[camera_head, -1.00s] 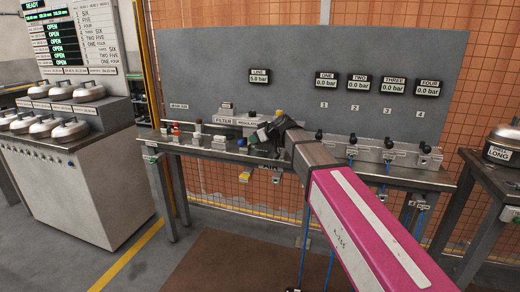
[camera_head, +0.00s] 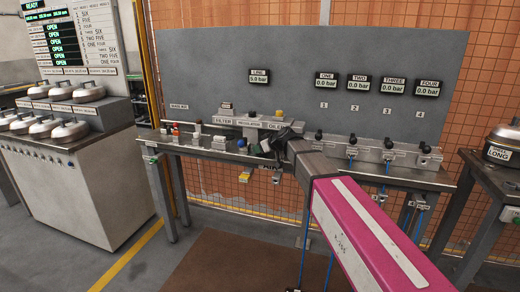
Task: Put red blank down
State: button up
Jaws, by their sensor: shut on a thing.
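My gripper (camera_head: 268,146) is dark and small in the picture, at the end of my pink arm, low over the middle of the steel bench (camera_head: 215,153). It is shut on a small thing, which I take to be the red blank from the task. The held thing is hidden by the jaws and wrist, so its colour and any contact with the bench cannot be made out. A small red piece (camera_head: 176,129) stands apart at the bench's left end, among other small fittings.
Behind my gripper is the labelled filter, regulator and oiler unit (camera_head: 224,121). Several valves (camera_head: 388,143) line the bench to the right. A grey panel (camera_head: 200,75) with pressure displays stands behind. A yellow piece (camera_head: 245,176) hangs below the front edge.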

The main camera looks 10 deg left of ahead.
jog(key=shift+f, duration=0.2)
jog(key=shift+f, duration=0.15)
jog(key=o, duration=1)
jog(key=shift+s+f, duration=0.1)
jog(key=shift+s, duration=0.05)
jog(key=shift+f, duration=0.1)
jog(key=shift+r, duration=0.35)
jog(key=v, duration=1.2)
jog(key=shift+r, duration=0.35)
